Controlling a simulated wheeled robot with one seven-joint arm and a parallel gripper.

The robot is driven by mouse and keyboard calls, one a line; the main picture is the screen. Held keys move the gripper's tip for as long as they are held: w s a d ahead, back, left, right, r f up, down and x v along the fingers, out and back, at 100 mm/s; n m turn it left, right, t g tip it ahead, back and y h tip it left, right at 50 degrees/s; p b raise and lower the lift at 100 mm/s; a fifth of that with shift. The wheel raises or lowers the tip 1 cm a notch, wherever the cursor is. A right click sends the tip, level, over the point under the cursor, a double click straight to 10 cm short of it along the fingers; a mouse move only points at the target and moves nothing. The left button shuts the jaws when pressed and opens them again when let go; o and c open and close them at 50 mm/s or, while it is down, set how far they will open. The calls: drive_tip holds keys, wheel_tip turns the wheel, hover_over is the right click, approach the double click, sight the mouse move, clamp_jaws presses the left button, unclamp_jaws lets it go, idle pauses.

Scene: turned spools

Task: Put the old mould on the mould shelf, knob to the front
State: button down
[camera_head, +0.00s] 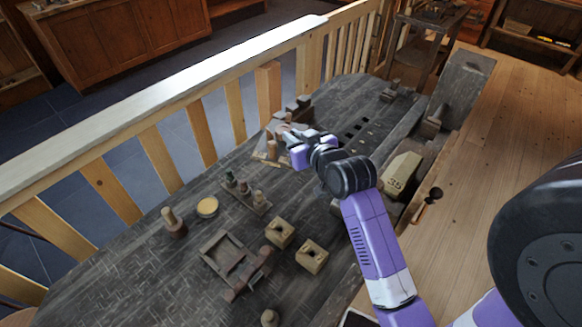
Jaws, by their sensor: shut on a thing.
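My gripper (287,137) is at the far part of the dark workbench (150,262), near the wooden railing. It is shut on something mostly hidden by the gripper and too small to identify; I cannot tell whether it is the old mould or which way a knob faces. Just beyond the gripper, small dark blocks (300,104) stand by the railing. A pale flat piece (262,152) lies beside the gripper to the left. I cannot make out which of these, if any, is the mould shelf.
Two pale wooden blocks with holes (279,232) stand nearer on the bench, beside a shallow wooden frame (228,256). The railing (160,160) borders the bench.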

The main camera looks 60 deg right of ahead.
wheel_tip(320, 180, down, 12)
drive_tip(key=shift+r, duration=0.1)
idle(0.4)
drive_tip(key=c, duration=1.5)
unclamp_jaws()
drive_tip(key=shift+f, duration=0.2)
drive_tip(key=shift+o, duration=0.2)
